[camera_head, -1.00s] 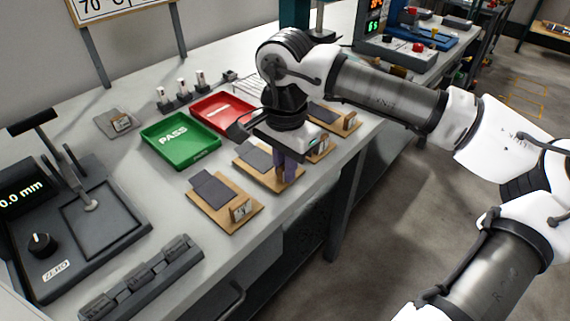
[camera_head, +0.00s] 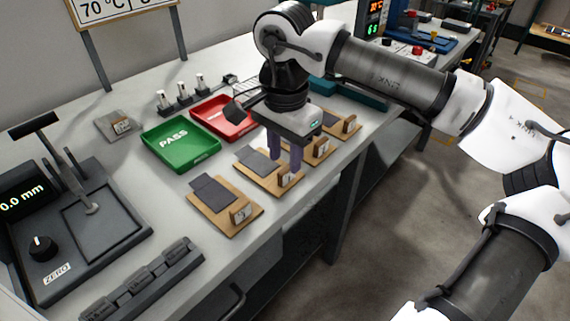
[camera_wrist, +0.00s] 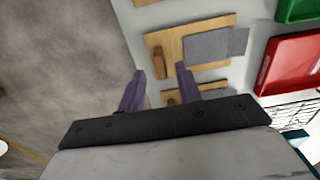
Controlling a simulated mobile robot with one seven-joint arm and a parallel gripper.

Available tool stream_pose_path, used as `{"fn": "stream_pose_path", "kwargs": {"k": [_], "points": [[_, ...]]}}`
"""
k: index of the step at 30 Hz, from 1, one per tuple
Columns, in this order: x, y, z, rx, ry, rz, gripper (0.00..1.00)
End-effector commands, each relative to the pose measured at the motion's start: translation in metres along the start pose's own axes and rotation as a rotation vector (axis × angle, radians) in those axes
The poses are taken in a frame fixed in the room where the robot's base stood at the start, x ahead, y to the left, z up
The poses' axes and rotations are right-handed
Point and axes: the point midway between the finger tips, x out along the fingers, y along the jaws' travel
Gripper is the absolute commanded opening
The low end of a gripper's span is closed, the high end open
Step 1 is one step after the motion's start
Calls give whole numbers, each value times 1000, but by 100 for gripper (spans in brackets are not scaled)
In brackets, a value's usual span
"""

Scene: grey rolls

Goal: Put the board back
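Several wooden boards lie in a row on the bench in the head view, with dark grey pieces on at least some of them and small labelled blocks. The nearest is the front board (camera_head: 218,220), and the second board (camera_head: 262,184) is behind it. Two more lie further back, the third board (camera_head: 331,151) and the far board (camera_head: 352,131). My gripper (camera_head: 285,166) is above the second and third boards, pointing down. In the wrist view my gripper (camera_wrist: 159,68) has its two purple fingers apart with nothing between them. A board (camera_wrist: 160,40) with a grey piece (camera_wrist: 208,44) lies beyond the fingertips.
A green PASS tray (camera_head: 180,158) and a red tray (camera_head: 222,107) stand behind the boards. A gauge with a 0.0 mm display (camera_head: 22,198) is at the left. A grey slab (camera_head: 113,125) lies behind the green tray. Open floor is to the right of the bench.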

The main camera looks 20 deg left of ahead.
Motion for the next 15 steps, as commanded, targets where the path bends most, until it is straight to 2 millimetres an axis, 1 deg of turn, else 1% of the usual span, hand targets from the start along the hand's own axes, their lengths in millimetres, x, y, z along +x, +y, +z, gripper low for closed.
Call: {"fn": "stream_pose_path", "kwargs": {"k": [1, 6, 10, 15], "points": [[-14, -1, -1, 1, 2, -1, 34], [-49, 0, 0, 0, 1, -1, 34], [-68, 0, 0, 0, 1, 0, 34], [-79, 0, 0, 0, 0, 0, 34]]}}
